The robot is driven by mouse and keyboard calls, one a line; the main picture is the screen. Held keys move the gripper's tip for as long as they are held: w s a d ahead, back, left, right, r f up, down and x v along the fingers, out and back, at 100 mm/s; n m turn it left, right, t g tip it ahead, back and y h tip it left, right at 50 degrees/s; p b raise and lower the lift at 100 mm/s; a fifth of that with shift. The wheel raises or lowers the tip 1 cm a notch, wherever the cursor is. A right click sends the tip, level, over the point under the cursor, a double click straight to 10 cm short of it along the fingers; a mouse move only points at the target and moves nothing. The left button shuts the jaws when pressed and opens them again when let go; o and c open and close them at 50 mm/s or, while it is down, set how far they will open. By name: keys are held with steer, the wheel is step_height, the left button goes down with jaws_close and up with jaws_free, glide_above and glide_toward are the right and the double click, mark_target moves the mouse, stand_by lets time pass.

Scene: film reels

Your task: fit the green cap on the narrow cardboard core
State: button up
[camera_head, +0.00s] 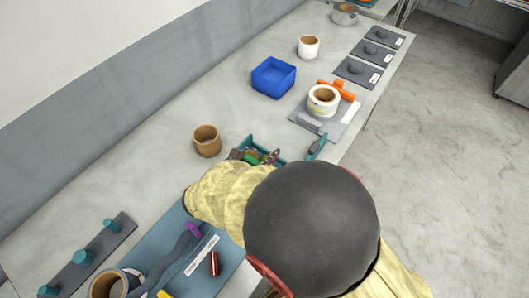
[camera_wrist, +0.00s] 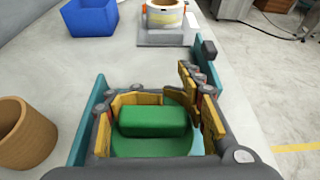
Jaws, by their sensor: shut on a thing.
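The green cap (camera_wrist: 152,121), a disc with a raised block grip, sits between the yellow pads of my gripper (camera_wrist: 158,108) in the wrist view. My gripper is shut on the cap's block. My arm hides part of this. A bare brown cardboard core (camera_head: 207,141) stands upright on the bench, left of the tray and apart from the gripper. It also shows at the left of the wrist view (camera_wrist: 24,135).
A blue bin (camera_head: 273,77) and a white roll (camera_head: 323,99) on a grey stand (camera_head: 338,128) are beyond. A pegged rack (camera_head: 72,270) and a blue mat (camera_head: 225,268) lie nearer. Bare bench surrounds the core.

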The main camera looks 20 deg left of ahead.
steer(key=shift+f, duration=0.4)
steer(key=o, duration=1.2)
steer(key=p+v, duration=0.5)
steer(key=v, duration=0.6)
steer(key=shift+r, duration=0.1)
stand_by(0.5)
